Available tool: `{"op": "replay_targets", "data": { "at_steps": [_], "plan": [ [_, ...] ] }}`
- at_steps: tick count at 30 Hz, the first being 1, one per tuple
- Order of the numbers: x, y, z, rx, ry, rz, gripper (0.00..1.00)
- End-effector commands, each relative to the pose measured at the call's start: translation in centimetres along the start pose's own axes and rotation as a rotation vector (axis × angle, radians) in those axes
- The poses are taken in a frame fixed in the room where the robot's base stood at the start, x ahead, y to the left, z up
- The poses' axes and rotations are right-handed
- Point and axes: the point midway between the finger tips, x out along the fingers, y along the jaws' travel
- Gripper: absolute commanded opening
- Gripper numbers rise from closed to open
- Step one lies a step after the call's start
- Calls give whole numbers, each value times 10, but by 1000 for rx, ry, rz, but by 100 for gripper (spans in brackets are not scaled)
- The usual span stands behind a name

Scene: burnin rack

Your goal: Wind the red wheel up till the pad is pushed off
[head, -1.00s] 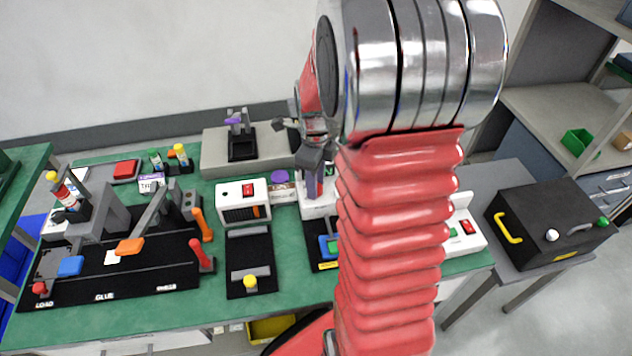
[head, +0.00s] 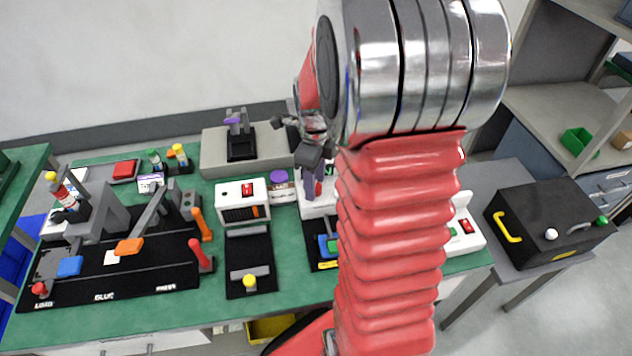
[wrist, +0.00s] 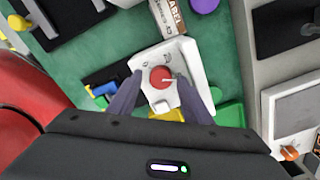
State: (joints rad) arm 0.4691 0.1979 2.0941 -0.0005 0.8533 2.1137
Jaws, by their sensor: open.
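The red wheel (wrist: 160,77) is a round knob with a thin pale pointer, on top of a white device (wrist: 190,58). In the head view a small part of the wheel (head: 319,188) shows beside my gripper (head: 312,183). In the wrist view my gripper (wrist: 160,80) is open, with one dark finger on each side of the wheel. I cannot tell whether the fingers touch it. A yellow piece (wrist: 168,115) lies nearer the wrist, partly hidden by my gripper. I cannot make out which part is the pad.
A white box with a red switch (head: 244,203) and a purple-lidded jar (head: 280,188) stand left of the device. A black plate with a blue and green piece (head: 326,246) lies in front. A black case (head: 552,222) is at right. My arm hides much of the bench.

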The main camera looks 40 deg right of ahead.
Motion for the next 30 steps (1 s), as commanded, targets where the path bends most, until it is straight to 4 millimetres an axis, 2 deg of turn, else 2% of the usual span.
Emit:
{"op": "replay_targets", "data": {
  "at_steps": [15,20,30],
  "plan": [
    [-64,-1,2,-2,-2,-5,48],
    [-72,0,2,-4,-1,-3,48],
    [-73,1,2,-5,0,-2,48]
  ]
}}
